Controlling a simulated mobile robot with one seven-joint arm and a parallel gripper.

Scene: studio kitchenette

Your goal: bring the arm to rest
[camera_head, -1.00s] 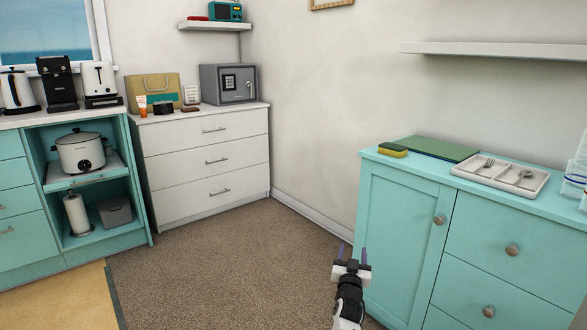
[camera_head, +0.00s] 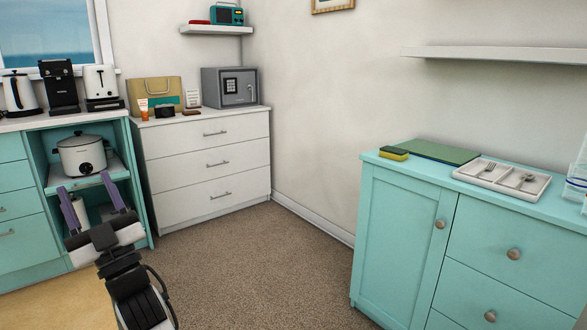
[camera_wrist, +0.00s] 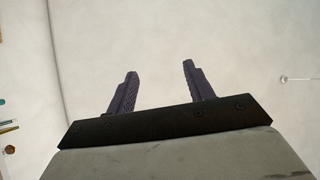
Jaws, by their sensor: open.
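My gripper (camera_head: 93,205) is at the lower left in the head view, in front of the teal counter unit with the slow cooker. Its two purple fingers stand apart and point away from the camera, with nothing between them. In the wrist view the open fingers (camera_wrist: 158,88) show against a plain pale surface, with nothing held. My gripper hides part of the unit's lower shelf.
The teal counter unit (camera_head: 22,235) is at left, with a slow cooker (camera_head: 81,153) on its shelf. A white drawer chest (camera_head: 207,165) carries a safe (camera_head: 229,87). A teal cabinet (camera_head: 405,235) stands at right. Carpet (camera_head: 255,265) between is clear.

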